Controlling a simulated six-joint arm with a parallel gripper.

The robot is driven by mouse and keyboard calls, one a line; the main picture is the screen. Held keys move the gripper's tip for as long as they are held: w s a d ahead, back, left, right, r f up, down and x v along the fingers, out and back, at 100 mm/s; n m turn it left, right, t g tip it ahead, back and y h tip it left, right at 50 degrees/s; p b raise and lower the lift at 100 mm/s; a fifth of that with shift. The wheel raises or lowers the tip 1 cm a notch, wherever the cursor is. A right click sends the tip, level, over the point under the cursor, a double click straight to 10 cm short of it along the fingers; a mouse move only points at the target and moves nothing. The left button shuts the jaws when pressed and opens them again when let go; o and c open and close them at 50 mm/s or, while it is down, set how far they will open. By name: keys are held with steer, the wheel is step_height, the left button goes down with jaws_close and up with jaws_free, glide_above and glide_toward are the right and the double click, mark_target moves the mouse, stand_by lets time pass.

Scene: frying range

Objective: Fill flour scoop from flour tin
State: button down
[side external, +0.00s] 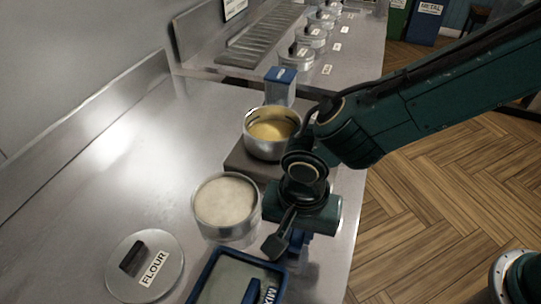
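The flour tin (229,231) is a round metal tin standing open on the steel counter, filled with pale flour nearly to its rim. Its lid (163,284), marked FLOUR and with a dark handle, lies flat to the tin's lower left. My gripper (291,242) points down just right of the tin, near the counter's right edge. A dark piece with a flat, squarish end (275,245) slants down at the gripper, beside the tin; I cannot tell whether it is the flour scoop or a finger. The fingertips are mostly hidden, and no scoop can be made out for certain.
A blue-rimmed tray (208,269) with a partly hidden label stands in front of the tin. Behind it are a pot of yellow contents (262,149) and a blue-topped box (280,89). Several labelled lidded tins line the far counter. The counter's left side is clear.

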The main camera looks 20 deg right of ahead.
mark_target(297, 235)
steer(key=shift+r, duration=0.1)
stand_by(0.3)
steer(key=shift+r, duration=2.45)
steer(key=shift+a, duration=0.45)
steer(key=w+a+r+g+y, duration=0.1)
steer(key=w+a+r, duration=0.2)
steer(key=a, duration=0.3)
steer(key=w+a+r+g+y, duration=0.1)
steer(key=w+a+r, duration=0.2)
steer(key=a, duration=0.4)
steer(key=shift+a+r+m+g+y, duration=0.25)
steer(key=shift+r+m+g+y, duration=0.1)
steer(key=shift+m+g+y, duration=0.05)
steer(key=shift+w, duration=0.15)
steer(key=shift+f, duration=0.3)
